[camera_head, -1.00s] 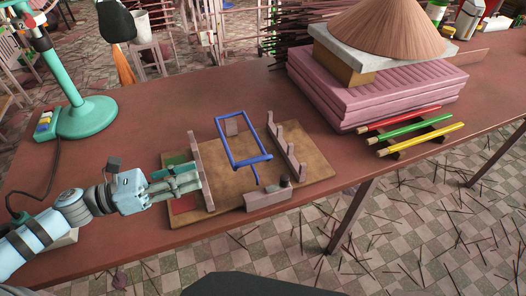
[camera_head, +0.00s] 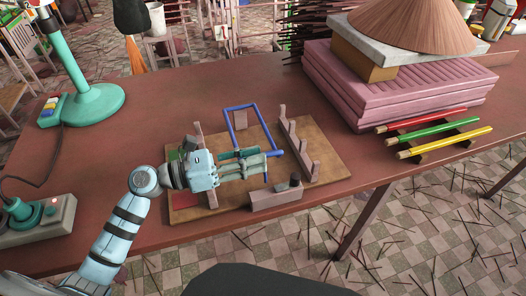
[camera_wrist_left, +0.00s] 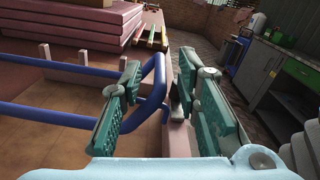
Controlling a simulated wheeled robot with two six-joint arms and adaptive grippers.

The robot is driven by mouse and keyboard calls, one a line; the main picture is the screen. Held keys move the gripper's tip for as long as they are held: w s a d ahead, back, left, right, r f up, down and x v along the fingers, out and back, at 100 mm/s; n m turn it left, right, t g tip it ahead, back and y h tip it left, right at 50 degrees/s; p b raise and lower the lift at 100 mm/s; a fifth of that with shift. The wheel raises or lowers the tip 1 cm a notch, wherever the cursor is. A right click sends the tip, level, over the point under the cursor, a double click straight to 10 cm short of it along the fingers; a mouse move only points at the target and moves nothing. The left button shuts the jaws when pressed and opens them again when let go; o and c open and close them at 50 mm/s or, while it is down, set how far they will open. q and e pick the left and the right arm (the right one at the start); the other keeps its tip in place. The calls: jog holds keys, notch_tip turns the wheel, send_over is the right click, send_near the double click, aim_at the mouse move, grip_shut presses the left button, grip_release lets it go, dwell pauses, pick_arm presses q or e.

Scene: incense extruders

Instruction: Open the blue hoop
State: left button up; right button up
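The blue hoop (camera_head: 262,127) is a rectangular frame lying over the wooden board (camera_head: 325,165), with a short bar at its near right corner. My left gripper (camera_head: 274,157) reaches from the left across the hoop's near side, its fingertips at that corner. In the left wrist view the open fingers (camera_wrist_left: 160,100) stand on either side of the hoop's bent blue end (camera_wrist_left: 157,85); a gap shows beside the left finger, and contact with the right one is unclear. The fingers and palm hide part of the hoop's near side. My right gripper is out of view.
A notched wooden rail (camera_head: 299,150) stands right of the hoop, and a wooden block (camera_head: 275,198) in front. A pink stack (camera_head: 400,88) and colored sticks (camera_head: 440,131) lie farther right. A green lamp stand (camera_head: 92,104) is at the left. The table behind the board is clear.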

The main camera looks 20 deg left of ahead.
pick_arm(q)
jog(key=shift+x, duration=1.4)
grip_shut()
